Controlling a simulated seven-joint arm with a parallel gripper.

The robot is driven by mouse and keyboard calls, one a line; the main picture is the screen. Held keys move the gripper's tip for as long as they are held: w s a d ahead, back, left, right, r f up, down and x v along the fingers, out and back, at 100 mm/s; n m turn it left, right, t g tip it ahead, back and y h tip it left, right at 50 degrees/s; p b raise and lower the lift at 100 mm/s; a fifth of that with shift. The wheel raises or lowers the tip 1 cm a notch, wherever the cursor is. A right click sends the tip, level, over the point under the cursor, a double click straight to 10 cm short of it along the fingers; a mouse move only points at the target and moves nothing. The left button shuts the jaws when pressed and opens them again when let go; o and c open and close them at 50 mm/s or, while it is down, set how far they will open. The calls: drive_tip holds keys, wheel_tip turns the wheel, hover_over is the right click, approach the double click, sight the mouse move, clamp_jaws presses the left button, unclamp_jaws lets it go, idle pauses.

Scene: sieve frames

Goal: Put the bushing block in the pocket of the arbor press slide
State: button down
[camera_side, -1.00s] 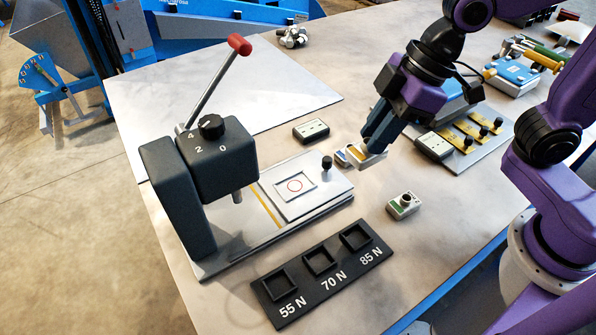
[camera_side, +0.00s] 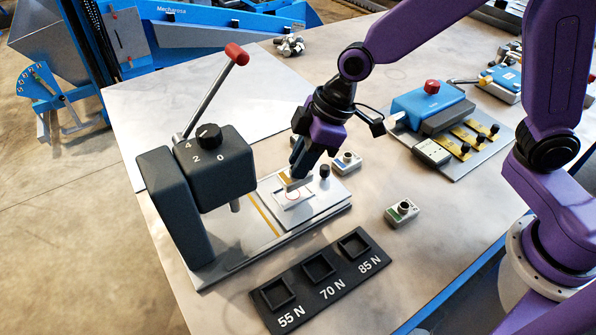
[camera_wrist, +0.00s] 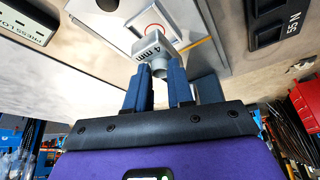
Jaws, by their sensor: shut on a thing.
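The bushing block (camera_side: 291,183), pale with a yellow face in the side view, is held between the fingertips of my gripper (camera_side: 297,173). In the wrist view the block (camera_wrist: 157,46) is grey, reads "4 mm", and sits between the blue fingers (camera_wrist: 160,72). The press slide (camera_side: 325,200) has a square pocket (camera_side: 294,198) with a red ring on its floor. The block is over the back part of the pocket and appears raised above it; the ring shows below it. The exact gap is hard to tell.
The arbor press (camera_side: 215,165) with its red-knobbed lever stands left of the slide. Two other blocks, one blue-marked (camera_side: 347,163) and one green-marked (camera_side: 402,211), lie right. A three-socket force tray (camera_side: 318,268) lies in front.

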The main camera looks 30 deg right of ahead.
drive_tip(key=shift+w+a+f, duration=0.2)
drive_tip(key=shift+w+f, duration=0.05)
drive_tip(key=shift+f, duration=1.65)
drive_tip(key=shift+f, duration=0.1)
drive_tip(key=c, duration=1)
unclamp_jaws()
drive_tip(key=shift+f, duration=0.1)
drive_tip(key=v, duration=1.2)
